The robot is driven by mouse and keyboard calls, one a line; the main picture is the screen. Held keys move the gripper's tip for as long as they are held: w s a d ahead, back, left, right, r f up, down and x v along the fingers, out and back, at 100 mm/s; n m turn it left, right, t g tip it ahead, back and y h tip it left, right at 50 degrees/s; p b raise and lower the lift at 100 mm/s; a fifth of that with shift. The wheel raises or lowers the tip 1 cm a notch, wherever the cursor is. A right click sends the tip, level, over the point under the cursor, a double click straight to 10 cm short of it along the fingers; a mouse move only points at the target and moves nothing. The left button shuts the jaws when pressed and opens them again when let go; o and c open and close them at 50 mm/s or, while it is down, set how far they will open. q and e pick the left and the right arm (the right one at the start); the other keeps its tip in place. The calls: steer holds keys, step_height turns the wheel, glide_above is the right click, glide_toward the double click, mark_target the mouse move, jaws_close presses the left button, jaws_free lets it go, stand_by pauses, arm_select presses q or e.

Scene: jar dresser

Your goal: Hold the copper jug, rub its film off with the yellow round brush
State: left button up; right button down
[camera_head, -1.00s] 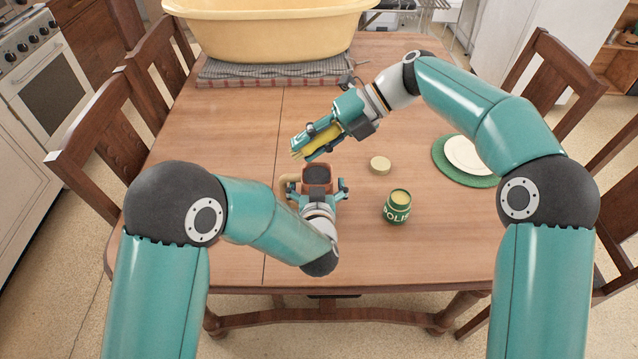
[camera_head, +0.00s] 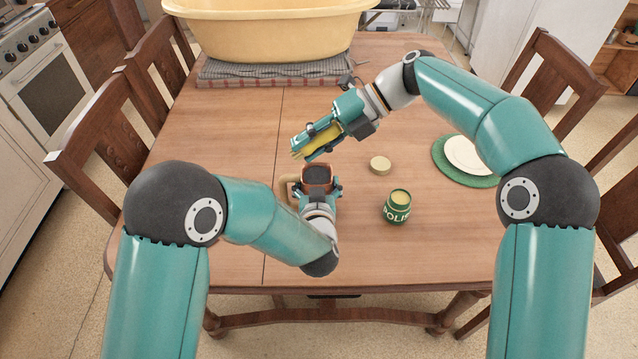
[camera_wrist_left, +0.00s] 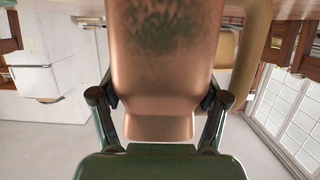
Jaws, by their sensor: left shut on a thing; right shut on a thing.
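The copper jug (camera_head: 318,187) stands in the middle of the table with its dark opening up and its tan handle to the left. My left gripper (camera_head: 319,193) is shut on the jug from the near side. In the left wrist view the jug (camera_wrist_left: 163,75) sits between both fingers, with a dark greenish film patch on its wall. My right gripper (camera_head: 324,140) is shut on the yellow round brush (camera_head: 322,138). The brush is above and beyond the jug, apart from it, its bristles pointing lower left. Part of the brush is hidden by the fingers.
A green polish tin (camera_head: 397,207) stands open right of the jug, with a round lid (camera_head: 380,164) behind it. A white plate on a green mat (camera_head: 440,165) lies at the right. A yellow tub (camera_head: 270,35) stands on a cloth at the far edge. The table's left side is clear.

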arm_select(q)
steer(key=o, duration=1.4)
steer(key=shift+s, duration=0.1)
steer(key=v, duration=1.1)
steer(key=shift+s+r, duration=0.1)
steer(key=shift+s, duration=0.3)
steer(key=shift+s, duration=0.1)
arm_select(e)
steer(key=shift+s, duration=0.1)
